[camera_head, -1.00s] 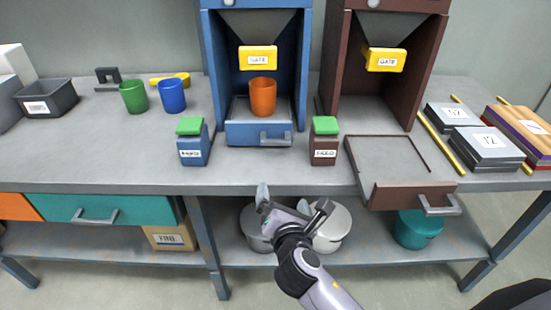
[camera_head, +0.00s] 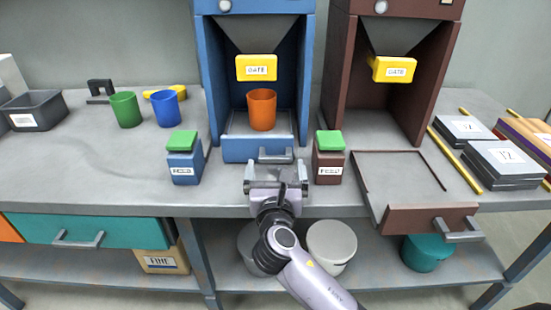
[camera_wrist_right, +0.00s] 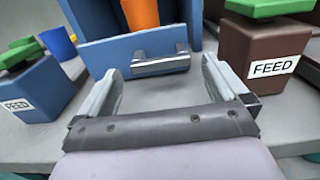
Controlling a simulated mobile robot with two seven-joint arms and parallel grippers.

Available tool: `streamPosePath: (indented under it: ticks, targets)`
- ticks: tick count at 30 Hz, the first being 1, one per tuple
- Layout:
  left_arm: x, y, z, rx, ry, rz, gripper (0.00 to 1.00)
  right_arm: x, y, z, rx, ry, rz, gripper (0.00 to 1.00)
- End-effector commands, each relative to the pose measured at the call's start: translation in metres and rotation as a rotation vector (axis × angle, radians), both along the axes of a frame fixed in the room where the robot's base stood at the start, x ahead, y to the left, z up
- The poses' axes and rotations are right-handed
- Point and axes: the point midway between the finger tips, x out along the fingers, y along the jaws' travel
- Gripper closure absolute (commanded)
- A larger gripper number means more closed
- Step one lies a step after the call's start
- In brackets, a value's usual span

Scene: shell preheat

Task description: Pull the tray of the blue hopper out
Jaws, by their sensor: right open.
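The blue hopper (camera_head: 206,80) stands at the back middle of the bench with a yellow gate (camera_head: 257,68). Its blue tray (camera_head: 240,150) sits in the hopper's base, with a grey bar handle (camera_head: 276,156) on its front. An orange cup (camera_head: 262,110) stands on the tray. My right gripper (camera_head: 277,172) is open just in front of the handle. In the right wrist view the handle (camera_wrist_right: 160,65) lies ahead of the two spread fingers (camera_wrist_right: 158,88), apart from them, with nothing between the fingers. My left gripper is not in view.
A blue feed box (camera_head: 184,163) and a brown feed box (camera_head: 328,163) with green lids flank the gripper closely. The brown hopper's tray (camera_head: 405,218) is pulled out at the right. Green (camera_head: 125,110) and blue (camera_head: 165,108) cups stand at the left.

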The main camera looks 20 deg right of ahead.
Motion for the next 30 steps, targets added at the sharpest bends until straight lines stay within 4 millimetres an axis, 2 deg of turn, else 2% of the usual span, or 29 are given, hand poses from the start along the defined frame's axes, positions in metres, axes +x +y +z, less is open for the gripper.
streamPosePath:
  ticks: [3,9,19,20,21,26,27,30]
  targets:
    - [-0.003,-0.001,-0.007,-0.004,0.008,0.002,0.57,0.018,-0.005,-0.001,0.001,-0.001,0.0,0.0]
    - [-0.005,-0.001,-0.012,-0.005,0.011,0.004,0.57,0.038,-0.011,-0.001,0.002,-0.001,0.001,0.0]
    - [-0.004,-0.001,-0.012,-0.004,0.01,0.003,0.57,0.042,-0.012,0.0,0.002,0.0,0.001,0.0]
    - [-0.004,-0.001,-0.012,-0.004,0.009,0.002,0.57,0.042,-0.012,0.0,0.002,0.0,0.001,0.03]
    - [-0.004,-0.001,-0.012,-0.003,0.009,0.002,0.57,0.042,-0.012,0.0,0.002,0.0,0.001,0.16]
    - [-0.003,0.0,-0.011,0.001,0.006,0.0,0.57,0.042,-0.012,0.0,0.002,0.0,0.001,0.68]
    - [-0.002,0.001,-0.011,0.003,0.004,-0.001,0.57,0.042,-0.012,0.0,0.002,0.0,0.001,0.75]
    - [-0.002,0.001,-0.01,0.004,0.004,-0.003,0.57,0.042,-0.012,0.0,0.002,0.0,0.001,0.75]
